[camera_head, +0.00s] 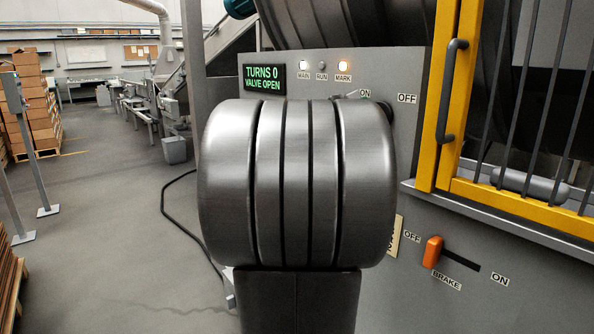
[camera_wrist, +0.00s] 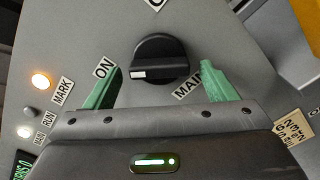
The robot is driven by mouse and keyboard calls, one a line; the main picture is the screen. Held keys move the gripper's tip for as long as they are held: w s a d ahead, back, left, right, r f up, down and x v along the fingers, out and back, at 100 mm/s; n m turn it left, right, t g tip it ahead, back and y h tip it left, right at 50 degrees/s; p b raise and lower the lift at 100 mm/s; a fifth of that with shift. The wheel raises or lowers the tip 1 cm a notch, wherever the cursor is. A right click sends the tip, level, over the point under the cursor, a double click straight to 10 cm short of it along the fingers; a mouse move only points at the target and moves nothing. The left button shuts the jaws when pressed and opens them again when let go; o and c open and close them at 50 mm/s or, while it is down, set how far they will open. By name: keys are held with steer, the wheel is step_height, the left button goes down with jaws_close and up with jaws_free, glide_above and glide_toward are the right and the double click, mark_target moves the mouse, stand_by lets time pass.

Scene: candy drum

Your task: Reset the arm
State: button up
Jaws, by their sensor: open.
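My gripper (camera_wrist: 161,90) shows in the wrist view with its two green fingers apart. A black rotary knob (camera_wrist: 161,60) with a white mark stands between and beyond the fingertips, and the jaws hold nothing. I cannot tell whether a finger touches the knob. The labels ON and MAIN (camera_wrist: 188,88) lie around it on the grey panel (camera_wrist: 80,30). In the head view my grey arm (camera_head: 298,185) fills the middle and hides the gripper and most of the knob.
A display (camera_head: 264,79) reads TURNS 0, VALVE OPEN. The MAIN and MARK lamps (camera_head: 343,66) are lit. An orange brake lever (camera_head: 432,251) sits near OFF. A yellow barred gate (camera_head: 447,110) stands at right. Open floor (camera_head: 110,230) lies at left, with stacked boxes (camera_head: 33,95).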

steer(key=shift+w+d, duration=0.1)
steer(key=shift+d, duration=0.05)
steer(key=v, duration=1.4)
steer(key=w+d+m+b, duration=0.3)
steer(key=w+d+m, duration=0.5)
steer(key=d+m, duration=0.3)
steer(key=shift+w+r+m+b, duration=0.3)
steer(key=shift+r+m+b, duration=0.05)
steer(key=shift+m, duration=2.05)
